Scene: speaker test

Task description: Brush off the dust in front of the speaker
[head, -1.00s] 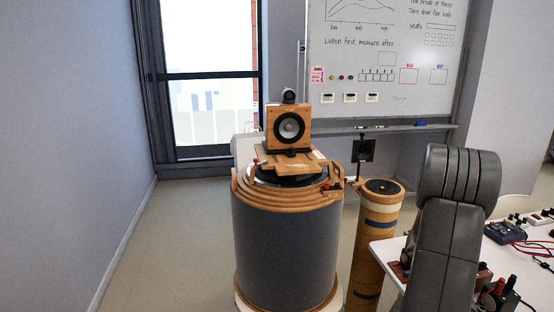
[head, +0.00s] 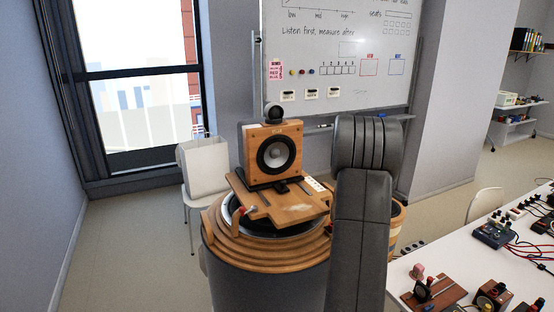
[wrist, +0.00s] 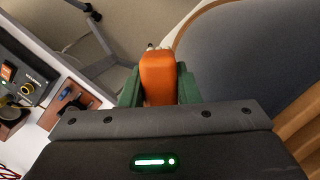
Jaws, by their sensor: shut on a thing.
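The wooden speaker (head: 278,155) with its dark cone stands upright on a wooden board (head: 262,208) on top of the round pedestal in the head view. A pale smudge of dust (head: 293,207) lies on the board in front of the speaker. In the wrist view my gripper (wrist: 159,82) has green fingers shut on an orange handle (wrist: 160,75), which looks like a brush's. Small pale bits show at its far end, but the bristles are not clear. The gripper is hidden in the head view, where my grey arm stands right of the board.
The stepped round pedestal (head: 225,245) fills the middle front. A white table (head: 465,265) with cables and small devices lies to the right. Floor at left is clear.

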